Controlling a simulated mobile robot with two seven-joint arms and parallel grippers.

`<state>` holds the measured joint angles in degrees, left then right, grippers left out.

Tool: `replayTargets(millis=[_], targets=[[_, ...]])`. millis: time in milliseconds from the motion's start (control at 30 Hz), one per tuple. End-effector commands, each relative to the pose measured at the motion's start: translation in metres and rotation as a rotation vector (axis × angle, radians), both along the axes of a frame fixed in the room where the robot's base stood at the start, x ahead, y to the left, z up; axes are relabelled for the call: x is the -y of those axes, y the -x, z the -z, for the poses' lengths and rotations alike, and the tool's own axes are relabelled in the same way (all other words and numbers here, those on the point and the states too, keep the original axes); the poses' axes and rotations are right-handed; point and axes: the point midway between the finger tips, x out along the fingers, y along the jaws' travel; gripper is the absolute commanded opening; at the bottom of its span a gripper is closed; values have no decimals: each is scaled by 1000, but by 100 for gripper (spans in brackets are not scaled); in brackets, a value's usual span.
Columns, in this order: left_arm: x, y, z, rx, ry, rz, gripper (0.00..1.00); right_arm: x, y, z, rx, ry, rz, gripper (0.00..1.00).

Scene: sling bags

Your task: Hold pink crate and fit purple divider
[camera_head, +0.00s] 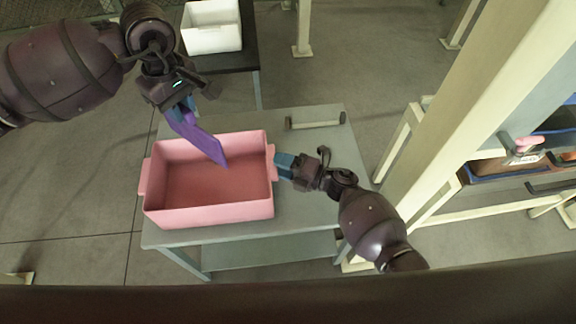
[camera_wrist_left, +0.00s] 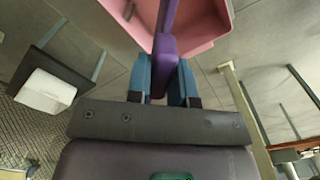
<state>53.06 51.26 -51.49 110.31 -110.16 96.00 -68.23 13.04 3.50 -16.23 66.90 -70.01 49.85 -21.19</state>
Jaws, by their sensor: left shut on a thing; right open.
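The pink crate (camera_head: 207,215) stands on a small grey table and looks empty inside. The purple divider (camera_head: 200,138) is a flat panel held at a tilt over the crate's back rim, its lower corner reaching over the crate opening. My left gripper (camera_head: 183,106) is shut on the divider; in the left wrist view the divider (camera_wrist_left: 165,48) sits between the blue fingers (camera_wrist_left: 166,80), with part of the pink crate (camera_wrist_left: 212,25) beyond. My right gripper (camera_head: 280,164) is open at the crate's right-end handle; whether its fingers touch the handle is unclear.
The grey table (camera_head: 320,150) has free room right of the crate and a bar-shaped handle (camera_head: 316,121) at its back edge. A white bin (camera_head: 212,27) stands on a dark table behind. A cream-framed rack (camera_head: 450,110) rises close on the right.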

Motion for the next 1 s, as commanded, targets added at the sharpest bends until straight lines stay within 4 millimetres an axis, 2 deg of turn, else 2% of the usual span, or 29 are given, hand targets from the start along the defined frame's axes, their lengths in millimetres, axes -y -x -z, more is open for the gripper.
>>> replayTargets(millis=[167, 467, 867, 1000], targets=[[0, 0, 0, 1, 1, 0, 0, 0, 0, 0, 0, 0, 0, 45], [0, 0, 0, 1, 1, 0, 0, 0, 0, 0, 0, -1, 0, 0], [0, 1, 1, -1, 0, 0, 0, 0, 0, 0, 0, 0, 0, 0], [0, 7, 16, -28, -4, 4, 0, 0, 0, 0, 0, 0, 0, 0]])
